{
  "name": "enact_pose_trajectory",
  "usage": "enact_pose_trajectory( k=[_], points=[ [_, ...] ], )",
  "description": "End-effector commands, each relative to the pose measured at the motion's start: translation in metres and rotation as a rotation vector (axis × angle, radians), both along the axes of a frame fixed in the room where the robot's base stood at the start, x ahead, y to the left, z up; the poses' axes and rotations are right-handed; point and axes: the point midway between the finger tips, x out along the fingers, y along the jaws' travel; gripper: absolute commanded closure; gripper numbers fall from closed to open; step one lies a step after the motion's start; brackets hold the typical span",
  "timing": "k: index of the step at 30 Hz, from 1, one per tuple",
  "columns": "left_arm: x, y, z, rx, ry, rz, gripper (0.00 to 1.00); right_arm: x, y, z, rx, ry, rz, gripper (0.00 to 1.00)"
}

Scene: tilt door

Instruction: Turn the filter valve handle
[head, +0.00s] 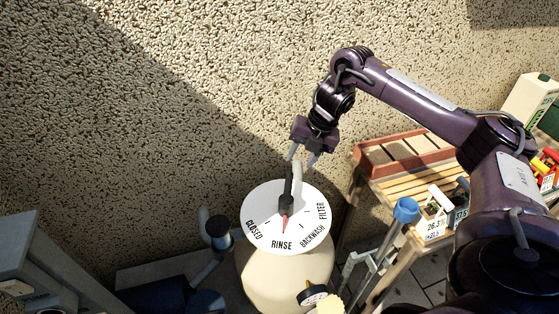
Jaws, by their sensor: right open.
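The filter valve handle (287,197) is a dark lever with a red tip on a round white dial (262,205). The dial reads CLOSED, RINSE, BACKWASH and FILTER. The red tip points towards RINSE, at the near side. The dial sits on top of a cream filter tank (265,275). My right gripper (303,157) is open, its fingers pointing down just above the far end of the handle. A grey upright piece stands by the handle under the fingers. I cannot tell whether the fingers touch it. My left gripper is not in view.
A wooden slatted table (415,183) with a tray and small items stands at the right. A pressure gauge (312,294) and a blue-capped pipe (405,210) stand near the tank. A rough stucco wall (150,100) rises behind.

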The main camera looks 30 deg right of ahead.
Motion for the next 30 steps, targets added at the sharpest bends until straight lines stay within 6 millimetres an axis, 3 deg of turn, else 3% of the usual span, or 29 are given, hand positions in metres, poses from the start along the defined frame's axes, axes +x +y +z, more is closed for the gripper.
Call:
enact_pose_trajectory(
  k=[5, 9, 16, 20, 26, 30],
  points=[
    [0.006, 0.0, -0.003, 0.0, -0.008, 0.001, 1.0, 0.0, 0.0, -0.009, 0.001, 0.006, 0.0, 0.59],
    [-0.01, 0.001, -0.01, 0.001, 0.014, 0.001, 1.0, 0.003, 0.006, -0.03, 0.003, 0.008, -0.002, 0.59],
    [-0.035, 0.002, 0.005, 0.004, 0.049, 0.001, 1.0, 0.011, 0.015, -0.057, 0.001, 0.006, -0.001, 0.59],
    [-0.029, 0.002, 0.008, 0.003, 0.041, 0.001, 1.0, 0.013, 0.017, -0.069, 0.0, 0.005, -0.002, 0.59],
    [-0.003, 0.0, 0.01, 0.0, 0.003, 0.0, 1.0, 0.015, 0.018, -0.074, -0.001, 0.002, -0.003, 0.59],
    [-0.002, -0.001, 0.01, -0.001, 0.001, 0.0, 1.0, 0.014, 0.018, -0.074, -0.001, 0.002, -0.002, 0.62]
  ],
)
